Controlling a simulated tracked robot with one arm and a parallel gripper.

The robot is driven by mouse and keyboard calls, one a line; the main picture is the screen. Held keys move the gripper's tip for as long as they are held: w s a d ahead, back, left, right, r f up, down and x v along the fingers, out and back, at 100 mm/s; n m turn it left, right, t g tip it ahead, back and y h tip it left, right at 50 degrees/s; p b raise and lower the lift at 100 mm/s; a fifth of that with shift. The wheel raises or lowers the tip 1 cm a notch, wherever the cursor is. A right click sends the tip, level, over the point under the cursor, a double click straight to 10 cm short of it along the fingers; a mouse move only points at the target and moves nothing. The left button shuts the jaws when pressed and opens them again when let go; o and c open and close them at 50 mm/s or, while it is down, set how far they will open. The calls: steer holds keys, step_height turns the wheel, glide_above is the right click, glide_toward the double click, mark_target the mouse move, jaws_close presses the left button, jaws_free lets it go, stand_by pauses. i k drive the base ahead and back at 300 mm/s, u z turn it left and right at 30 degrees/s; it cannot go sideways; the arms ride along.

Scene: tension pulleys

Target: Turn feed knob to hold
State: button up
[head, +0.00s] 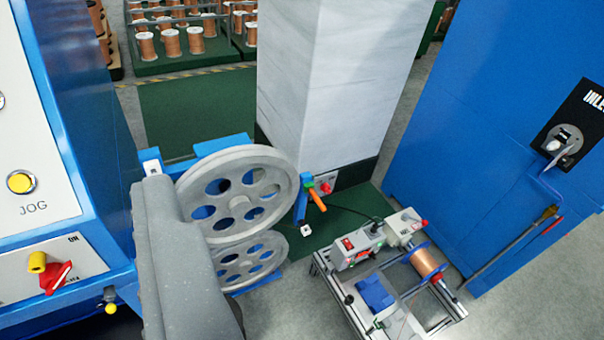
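No label reading "feed" or "hold" is legible, so I cannot tell which control is the feed knob. A red knob (56,277) sits on the lower white panel (20,290) of the blue cabinet at the left. A round yellow button (21,182) marked "JOG" is above. No gripper fingers can be made out in the head view.
Two grey spoked pulleys (243,193) stand in the middle, partly behind a speckled grey form (180,260). A pale column (328,80) stands behind. A bench frame (435,310) with a copper spool (427,264) and a blue cabinet (470,130) with an "INLE..." switch plate (570,130) are right.

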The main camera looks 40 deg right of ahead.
mark_target(326, 187)
steer(key=z, duration=0.35)
steer(key=i, duration=1)
steer(key=z, duration=0.3)
